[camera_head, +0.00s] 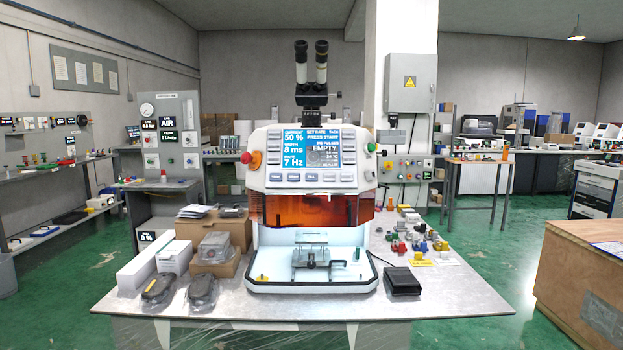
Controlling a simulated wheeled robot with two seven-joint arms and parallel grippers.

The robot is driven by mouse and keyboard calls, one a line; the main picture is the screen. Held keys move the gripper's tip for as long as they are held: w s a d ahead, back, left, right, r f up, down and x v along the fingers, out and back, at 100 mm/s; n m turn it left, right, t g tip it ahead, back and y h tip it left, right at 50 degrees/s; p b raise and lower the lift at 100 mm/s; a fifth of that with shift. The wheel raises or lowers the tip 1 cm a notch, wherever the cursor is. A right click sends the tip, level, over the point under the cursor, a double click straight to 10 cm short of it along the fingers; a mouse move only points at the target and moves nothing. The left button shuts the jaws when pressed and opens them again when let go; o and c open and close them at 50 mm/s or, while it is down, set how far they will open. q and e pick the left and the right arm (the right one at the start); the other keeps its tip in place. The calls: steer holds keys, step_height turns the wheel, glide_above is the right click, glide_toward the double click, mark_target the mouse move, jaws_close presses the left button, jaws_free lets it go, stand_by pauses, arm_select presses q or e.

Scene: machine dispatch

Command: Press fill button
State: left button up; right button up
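A white benchtop machine (317,190) stands on a grey table, facing me. Its blue screen (312,146) reads 50 %, 8 ms, 7 Hz, "PRESS START" and "EMPTY". A row of small dark buttons runs under the screen. The middle one (311,177) seems to read "FILL", but the lettering is very small. More small buttons flank the screen. Below the panel is an amber shield (305,210) over a lit white chamber holding a small metal fixture (311,258). Neither of my grippers is in view.
On the table (440,299), boxes and two dark grey devices (159,288) lie left of the machine. A black pedal-like box (402,281) and several small coloured parts lie right. A red knob (247,158) juts from the panel's left. A wooden crate (565,270) stands at far right.

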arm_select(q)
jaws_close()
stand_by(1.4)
